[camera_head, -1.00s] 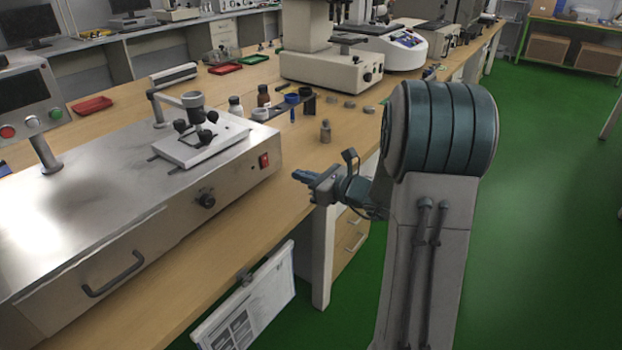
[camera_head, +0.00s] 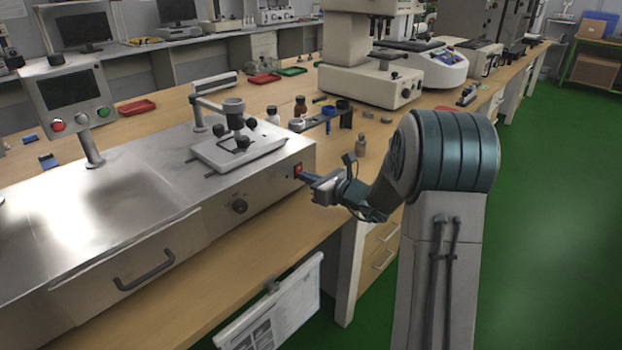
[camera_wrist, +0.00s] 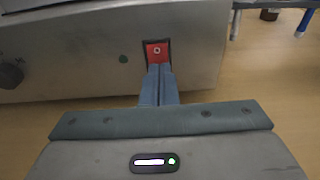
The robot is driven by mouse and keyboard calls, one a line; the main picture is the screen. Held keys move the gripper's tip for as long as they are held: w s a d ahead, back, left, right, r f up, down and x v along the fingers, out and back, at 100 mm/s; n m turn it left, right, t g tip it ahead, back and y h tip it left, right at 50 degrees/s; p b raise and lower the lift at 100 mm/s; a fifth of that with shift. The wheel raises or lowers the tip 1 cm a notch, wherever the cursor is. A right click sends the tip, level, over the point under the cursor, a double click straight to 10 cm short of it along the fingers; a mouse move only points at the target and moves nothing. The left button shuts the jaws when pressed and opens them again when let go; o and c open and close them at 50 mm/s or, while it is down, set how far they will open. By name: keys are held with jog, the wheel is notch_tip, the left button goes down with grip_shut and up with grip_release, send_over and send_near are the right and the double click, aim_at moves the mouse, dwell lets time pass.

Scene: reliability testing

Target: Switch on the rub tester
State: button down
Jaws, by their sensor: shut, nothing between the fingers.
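The rub tester (camera_head: 215,210) is a long, low metal machine on the wooden bench, with a black knob (camera_head: 240,206) and a drawer handle on its front. Its red power switch (camera_wrist: 157,52) sits in a black frame at the right end of the front, seen in the wrist view just beyond my fingertips. In the head view the switch (camera_head: 298,170) is partly covered by my fingers. My gripper (camera_head: 303,175) is shut and empty, its fingertips at the lower edge of the switch. I cannot tell whether they touch it.
A control panel (camera_head: 70,98) with a screen and red and green buttons stands on the left. Small bottles (camera_head: 300,106) and a metal weight (camera_head: 361,145) stand behind the gripper. A clipboard sheet (camera_head: 275,305) hangs at the bench front. Green floor lies open at right.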

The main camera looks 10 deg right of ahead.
jog(key=shift+w+f+b, duration=0.1)
jog(key=shift+f+b, duration=0.15)
jog(key=shift+b, duration=0.35)
jog(key=shift+a+t+b, duration=0.1)
jog(key=shift+t+b, duration=0.2)
jog(key=shift+b, duration=0.2)
jog(key=shift+a+r, duration=0.1)
jog(key=shift+r, duration=0.15)
jog(key=shift+s+d+f, duration=0.2)
jog(key=shift+d, duration=0.15)
jog(key=f+v, duration=0.2)
jog(key=v, duration=1.1)
jog(key=shift+s+d+f+p, duration=0.2)
jog(key=shift+f+p, duration=0.1)
jog(key=shift+p, duration=0.1)
jog(key=shift+a, duration=0.1)
